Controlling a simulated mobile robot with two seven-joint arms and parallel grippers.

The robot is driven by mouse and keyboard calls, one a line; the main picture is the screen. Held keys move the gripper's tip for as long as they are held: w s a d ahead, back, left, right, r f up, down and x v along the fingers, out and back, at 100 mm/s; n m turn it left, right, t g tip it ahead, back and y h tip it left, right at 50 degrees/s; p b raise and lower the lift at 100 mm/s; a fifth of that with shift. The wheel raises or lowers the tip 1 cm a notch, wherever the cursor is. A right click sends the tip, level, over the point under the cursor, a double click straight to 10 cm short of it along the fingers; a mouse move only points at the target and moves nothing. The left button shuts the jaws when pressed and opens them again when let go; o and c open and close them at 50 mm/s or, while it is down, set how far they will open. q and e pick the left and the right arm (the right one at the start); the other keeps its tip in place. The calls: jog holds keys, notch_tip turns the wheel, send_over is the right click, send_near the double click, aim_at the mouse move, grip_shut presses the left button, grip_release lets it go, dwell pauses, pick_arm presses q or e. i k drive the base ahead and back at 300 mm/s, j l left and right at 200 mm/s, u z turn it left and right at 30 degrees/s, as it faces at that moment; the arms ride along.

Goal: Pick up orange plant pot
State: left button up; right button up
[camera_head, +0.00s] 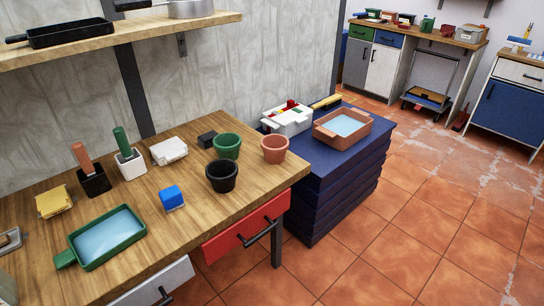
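The orange plant pot (274,149) is a small terracotta-coloured pot. It stands upright near the right end of the wooden workbench (235,203). A green pot (227,146) stands to its left, and a black pot (221,176) stands to its lower left. The orange pot is apart from both. Neither of my grippers shows in the head view.
A dark blue cabinet (337,170) with an orange tub (342,127) stands right of the bench. Tiled floor (400,230) is clear in front.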

aim_at(274, 147)
jog(key=l+u, duration=0.2)
jog(key=u, duration=0.85)
jog(key=l+u, duration=0.3)
jog(key=l, duration=0.15)
jog(key=i+l+u, duration=0.1)
jog(key=l+u, duration=0.25)
jog(key=l, duration=0.1)
